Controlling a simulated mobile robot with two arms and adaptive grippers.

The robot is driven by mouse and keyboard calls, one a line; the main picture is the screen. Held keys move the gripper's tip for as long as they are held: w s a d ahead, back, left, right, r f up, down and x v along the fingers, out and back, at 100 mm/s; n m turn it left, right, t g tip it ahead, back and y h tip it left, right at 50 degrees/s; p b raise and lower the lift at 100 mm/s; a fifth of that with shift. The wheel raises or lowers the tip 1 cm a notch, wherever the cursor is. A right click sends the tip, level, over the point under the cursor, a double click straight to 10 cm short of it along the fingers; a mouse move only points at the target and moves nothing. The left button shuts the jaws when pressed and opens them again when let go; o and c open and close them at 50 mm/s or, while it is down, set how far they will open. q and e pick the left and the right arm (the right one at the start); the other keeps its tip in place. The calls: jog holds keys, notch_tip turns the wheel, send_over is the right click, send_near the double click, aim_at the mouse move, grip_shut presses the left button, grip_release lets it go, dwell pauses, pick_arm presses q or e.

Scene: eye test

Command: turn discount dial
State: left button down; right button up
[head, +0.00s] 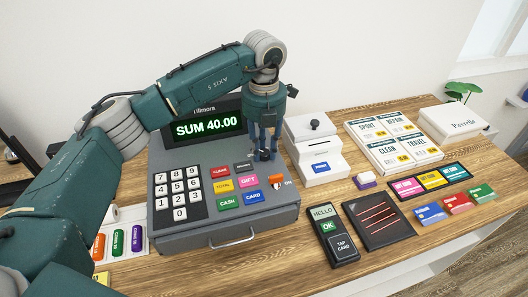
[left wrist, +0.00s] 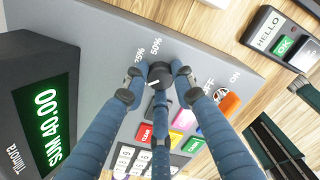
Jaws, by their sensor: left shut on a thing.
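The cash register (head: 225,212) stands on the wooden counter, and its screen (head: 207,125) reads SUM 40.00. The discount dial (left wrist: 160,74) is a dark round knob on the register's top, with 50% and a partly hidden 25% printed beside it. A short white mark shows on the dial. My left gripper (head: 264,153) reaches down from above to the register. In the left wrist view its blue fingers (left wrist: 158,84) are closed around the dial. In the head view the gripper hides most of the dial. My right gripper is not in view.
Coloured keys (head: 222,185) and an orange ON/OFF switch (head: 277,182) lie close to the gripper. A white printer (head: 315,150) stands just right. A card terminal (head: 334,233), a dark tray (head: 378,220) and several cards (head: 430,213) cover the counter's right side.

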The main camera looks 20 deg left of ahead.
aim_at(264, 152)
pick_arm(q)
jog(key=shift+f+m+b, duration=0.1)
jog(key=shift+m+b, duration=0.6)
jog(key=shift+m, duration=0.5)
jog(key=shift+m+b, duration=0.55)
jog(key=shift+m, duration=0.55)
jog(key=c, duration=1.7)
grip_release()
jog(key=shift+r, duration=0.25)
notch_tip(264, 152, up, 12)
jog(key=shift+f, duration=0.1)
